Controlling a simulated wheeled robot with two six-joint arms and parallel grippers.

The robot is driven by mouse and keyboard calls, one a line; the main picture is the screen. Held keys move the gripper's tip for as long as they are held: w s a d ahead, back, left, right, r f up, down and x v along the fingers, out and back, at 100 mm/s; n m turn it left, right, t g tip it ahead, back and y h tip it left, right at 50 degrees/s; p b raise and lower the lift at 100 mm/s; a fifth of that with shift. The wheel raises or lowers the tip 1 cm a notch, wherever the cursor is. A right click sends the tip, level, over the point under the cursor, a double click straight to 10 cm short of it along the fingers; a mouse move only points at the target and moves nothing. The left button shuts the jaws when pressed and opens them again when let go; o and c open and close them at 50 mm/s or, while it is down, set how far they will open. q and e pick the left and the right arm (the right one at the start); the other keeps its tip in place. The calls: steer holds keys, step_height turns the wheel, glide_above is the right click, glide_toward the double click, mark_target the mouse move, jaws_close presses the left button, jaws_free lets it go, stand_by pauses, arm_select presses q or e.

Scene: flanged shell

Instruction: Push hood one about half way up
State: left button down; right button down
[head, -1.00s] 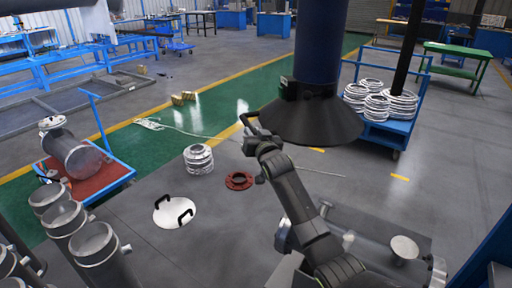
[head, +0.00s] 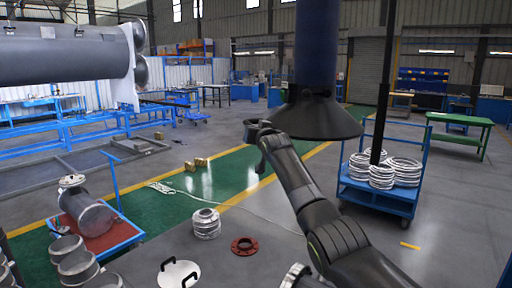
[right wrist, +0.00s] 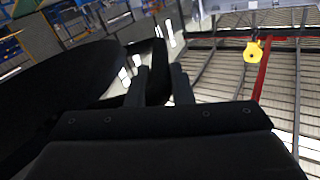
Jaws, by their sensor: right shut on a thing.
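The hood (head: 318,115) is a dark, wide cone on a thick dark blue vertical duct (head: 316,45), in the middle of the head view. It hangs in the air, clear of the floor. My right gripper (head: 256,130) is at the hood's left edge and is shut on a part of it, seemingly its handle; the exact grip is hard to see. In the right wrist view the two fingers (right wrist: 160,88) stand close together beside the dark hood (right wrist: 70,80), with a dark bar (right wrist: 160,55) at their tips. My left gripper is out of view.
A blue cart (head: 376,196) with silver rings and a dark post (head: 383,90) stand to the right. A large grey cylinder (head: 65,55) is at upper left.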

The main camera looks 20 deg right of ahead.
step_height(320, 180, up, 5)
steer(key=shift+r+p, duration=0.1)
steer(key=shift+p, duration=0.7)
steer(key=shift+r, duration=0.25)
steer(key=c, duration=1.3)
jaws_free()
steer(key=shift+f, duration=0.15)
steer(key=shift+s+f, duration=0.1)
